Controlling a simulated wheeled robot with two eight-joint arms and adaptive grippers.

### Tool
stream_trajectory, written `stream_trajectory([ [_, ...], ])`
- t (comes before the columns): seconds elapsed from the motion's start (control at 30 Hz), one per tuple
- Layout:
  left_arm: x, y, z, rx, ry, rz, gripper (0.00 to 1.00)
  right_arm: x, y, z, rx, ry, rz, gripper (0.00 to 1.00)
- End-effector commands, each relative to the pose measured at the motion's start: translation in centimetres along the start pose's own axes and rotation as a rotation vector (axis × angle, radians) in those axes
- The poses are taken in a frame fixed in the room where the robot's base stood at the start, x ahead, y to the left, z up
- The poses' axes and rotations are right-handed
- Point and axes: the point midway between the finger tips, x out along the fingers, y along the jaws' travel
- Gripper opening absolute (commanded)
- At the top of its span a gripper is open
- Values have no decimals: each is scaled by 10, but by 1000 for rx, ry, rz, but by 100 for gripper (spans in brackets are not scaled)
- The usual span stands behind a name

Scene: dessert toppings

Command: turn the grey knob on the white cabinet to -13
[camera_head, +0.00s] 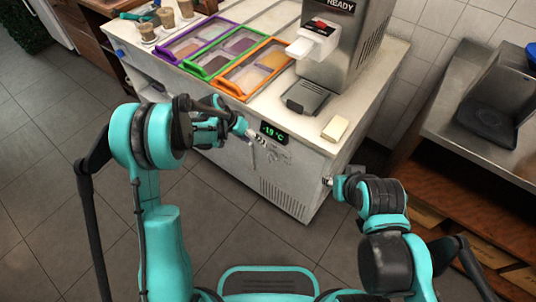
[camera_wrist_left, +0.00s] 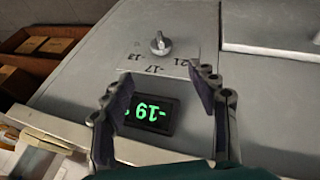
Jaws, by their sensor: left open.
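The white cabinet (camera_head: 300,170) stands ahead with a small display (camera_head: 273,133) reading -19 °C. In the left wrist view the display (camera_wrist_left: 147,114) shows upside down in green digits. The grey knob (camera_wrist_left: 160,43) sits on the cabinet face beyond the display, with printed marks 13, 17 and 21 beside it. I cannot tell exactly where the knob points. My left gripper (camera_head: 241,126) is open and empty in front of the cabinet; in the left wrist view its fingers (camera_wrist_left: 163,78) straddle the display area, short of the knob. My right gripper (camera_head: 329,182) is small and partly hidden.
On the cabinet top are purple, green and orange topping trays (camera_head: 258,68), several cups (camera_head: 147,32), a steel machine (camera_head: 345,45) and a cream block (camera_head: 335,128). A steel counter (camera_head: 450,120) stands at right. The tiled floor (camera_head: 60,200) at left is clear.

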Motion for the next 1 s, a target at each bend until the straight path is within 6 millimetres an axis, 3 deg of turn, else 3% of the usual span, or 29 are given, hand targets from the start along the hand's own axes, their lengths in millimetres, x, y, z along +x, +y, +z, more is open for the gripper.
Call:
stream_trajectory([
  [0.1, 36, -9, 2, 34, -12, 51, 59, -2, 0, -2, 0, 0, 0, 40],
  [0.2, 54, -12, 5, 51, -19, 77, 59, -3, 0, -2, 0, 0, 0, 40],
  [0.47, 77, -13, 8, 63, -22, 93, 59, 2, 0, 1, 0, 0, 0, 40],
  [0.8, 131, -9, 9, 62, -22, 91, 59, 20, 0, 14, 0, 0, 0, 40],
  [1.0, 142, -7, 9, 62, -21, 90, 59, 23, 0, 16, 0, 0, 0, 40],
])
